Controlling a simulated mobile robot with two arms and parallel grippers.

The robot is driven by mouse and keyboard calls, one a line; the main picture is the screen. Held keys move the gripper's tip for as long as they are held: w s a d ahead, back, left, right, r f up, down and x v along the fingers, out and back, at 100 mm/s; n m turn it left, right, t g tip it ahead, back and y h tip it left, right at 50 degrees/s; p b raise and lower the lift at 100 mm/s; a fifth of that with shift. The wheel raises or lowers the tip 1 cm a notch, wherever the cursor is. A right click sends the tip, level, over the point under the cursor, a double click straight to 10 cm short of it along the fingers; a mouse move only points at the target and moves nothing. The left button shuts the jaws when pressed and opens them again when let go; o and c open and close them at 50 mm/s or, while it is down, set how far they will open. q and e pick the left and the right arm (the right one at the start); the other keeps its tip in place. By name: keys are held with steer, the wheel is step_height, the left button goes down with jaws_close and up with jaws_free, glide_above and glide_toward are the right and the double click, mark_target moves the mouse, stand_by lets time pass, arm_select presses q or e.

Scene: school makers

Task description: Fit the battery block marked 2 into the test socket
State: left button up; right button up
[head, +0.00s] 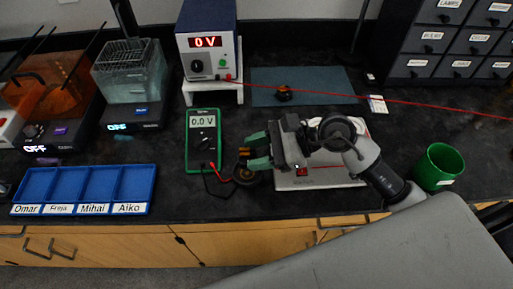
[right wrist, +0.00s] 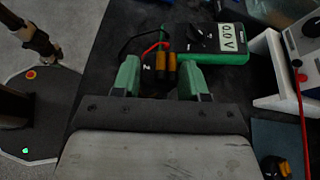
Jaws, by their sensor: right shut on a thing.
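My right gripper (head: 258,154) is above the bench beside the multimeter, shut on a black-and-orange battery block (right wrist: 165,68). A round black test socket (head: 243,176) with red and black leads lies directly by the fingertips. The block is over or at the socket; whether it is seated, I cannot tell. The green multimeter (head: 203,140) reads 0.0 V; it also shows in the right wrist view (right wrist: 212,45).
Another black-and-orange block (head: 284,93) lies on the blue-grey mat (head: 330,84). A power supply (head: 207,45) reading 0 V stands behind on a white stand. A blue name-labelled tray (head: 85,183) is left, a green cup (head: 440,166) right. A white device lies under my right arm.

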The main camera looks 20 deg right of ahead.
step_height(320, 180, down, 3)
steer(key=shift+a+f+b, duration=0.1)
steer(key=shift+a+b, duration=0.05)
steer(key=shift+b, duration=0.75)
arm_select(q)
steer(key=shift+w+a+f, duration=0.1)
steer(key=shift+a+f, duration=0.25)
steer(key=shift+f, duration=0.35)
steer(key=shift+w+a+f, duration=0.1)
steer(key=shift+a+f, duration=0.25)
steer(key=shift+f, duration=0.35)
arm_select(e)
steer(key=shift+f, duration=0.45)
arm_select(q)
steer(key=shift+f+b, duration=0.2)
steer(key=shift+b, duration=0.25)
steer(key=shift+w+d, duration=0.2)
steer(key=shift+w, duration=0.05)
steer(key=shift+w+d+r, duration=0.1)
steer(key=shift+w+r, duration=0.05)
steer(key=shift+w, duration=0.5)
steer(key=shift+s, duration=0.3)
arm_select(e)
steer(key=shift+f, duration=0.1)
